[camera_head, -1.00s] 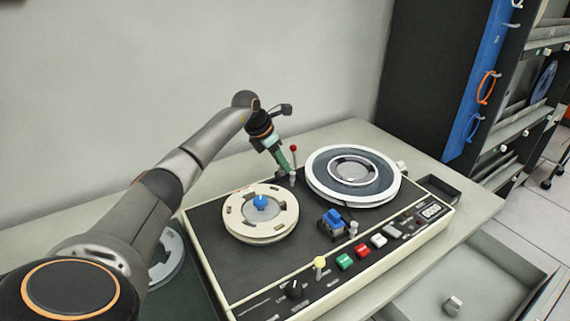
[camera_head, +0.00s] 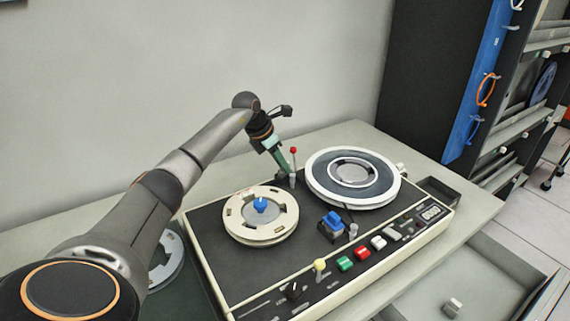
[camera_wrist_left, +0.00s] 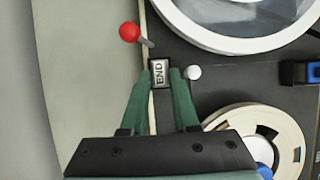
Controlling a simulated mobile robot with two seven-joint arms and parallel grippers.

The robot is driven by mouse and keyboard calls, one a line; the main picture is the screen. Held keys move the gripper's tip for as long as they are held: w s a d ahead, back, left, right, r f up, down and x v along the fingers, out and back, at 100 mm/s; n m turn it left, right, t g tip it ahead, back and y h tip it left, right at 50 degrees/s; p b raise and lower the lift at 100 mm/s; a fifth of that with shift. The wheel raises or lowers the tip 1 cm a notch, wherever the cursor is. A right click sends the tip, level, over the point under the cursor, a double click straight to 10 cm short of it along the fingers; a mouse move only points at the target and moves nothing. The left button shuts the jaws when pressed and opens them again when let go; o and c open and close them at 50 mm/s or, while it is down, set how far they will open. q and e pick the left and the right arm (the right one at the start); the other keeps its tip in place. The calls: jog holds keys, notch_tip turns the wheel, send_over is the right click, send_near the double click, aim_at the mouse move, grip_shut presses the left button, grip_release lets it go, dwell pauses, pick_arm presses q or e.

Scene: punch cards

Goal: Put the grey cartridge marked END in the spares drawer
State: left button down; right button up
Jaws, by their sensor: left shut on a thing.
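The grey cartridge marked END (camera_wrist_left: 160,73) sits between the green fingers of my left gripper (camera_wrist_left: 161,78) in the left wrist view. The gripper is shut on it, at the back edge of the tape machine (camera_head: 330,275). In the head view my left gripper (camera_head: 286,168) reaches down behind the two reels, beside a red-tipped lever (camera_head: 293,152); the cartridge is too small to make out there. An open grey drawer (camera_head: 505,262) lies at the lower right, with a small grey block (camera_head: 453,307) in it. My right gripper is not in view.
A cream reel (camera_head: 262,231) and a white-rimmed reel (camera_head: 352,195) are mounted on the machine. A blue-topped block (camera_head: 332,220) and coloured keys stand in front. A small black tray (camera_head: 440,192) is at the right. A dark rack stands behind the drawer.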

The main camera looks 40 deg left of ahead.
pick_arm(q)
jog(key=shift+r+p, duration=2.5)
jog(key=shift+r, duration=0.4)
